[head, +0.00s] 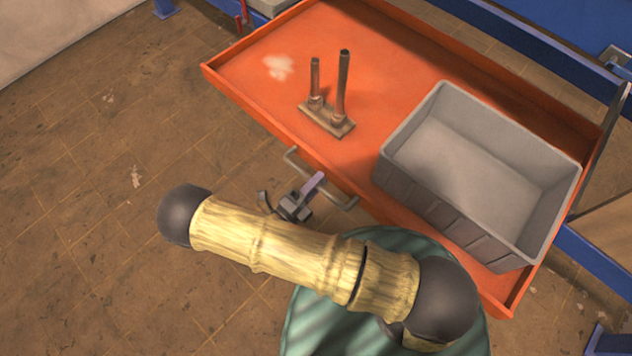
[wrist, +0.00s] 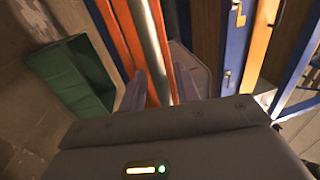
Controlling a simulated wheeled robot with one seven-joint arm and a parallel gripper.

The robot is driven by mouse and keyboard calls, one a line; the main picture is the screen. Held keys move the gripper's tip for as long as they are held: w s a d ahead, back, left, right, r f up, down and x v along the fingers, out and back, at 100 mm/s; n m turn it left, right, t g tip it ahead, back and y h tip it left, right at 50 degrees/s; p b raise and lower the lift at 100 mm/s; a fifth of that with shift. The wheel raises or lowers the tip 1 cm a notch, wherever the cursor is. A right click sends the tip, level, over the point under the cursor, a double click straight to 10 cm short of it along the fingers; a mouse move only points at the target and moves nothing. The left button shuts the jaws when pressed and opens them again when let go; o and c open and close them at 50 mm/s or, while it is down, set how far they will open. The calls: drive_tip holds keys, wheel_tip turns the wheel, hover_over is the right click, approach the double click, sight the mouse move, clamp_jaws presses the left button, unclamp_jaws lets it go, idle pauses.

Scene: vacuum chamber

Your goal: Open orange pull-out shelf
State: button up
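The orange pull-out shelf (head: 400,60) is a shallow tray that juts out from a blue frame in the head view. Its grey bar handle (head: 343,203) is on the front edge facing my arm. My gripper (head: 290,191) is at the handle, partly hidden by my forearm. In the wrist view, the two purplish fingers (wrist: 160,90) are apart, and the metal handle bar (wrist: 152,40) runs between them, with gaps beside it. The shelf's orange front (wrist: 125,40) lies just behind the bar.
A grey bin (head: 480,150) and a metal piece with two upright posts (head: 328,115) stand on the shelf. Blue frame beams (head: 525,45) run behind it. A green crate (wrist: 70,75) is at the left in the wrist view. The brown floor left of the shelf is clear.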

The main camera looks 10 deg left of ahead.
drive_tip(key=v, duration=1.7)
drive_tip(key=shift+s+a, duration=0.1)
drive_tip(key=shift+s, duration=0.05)
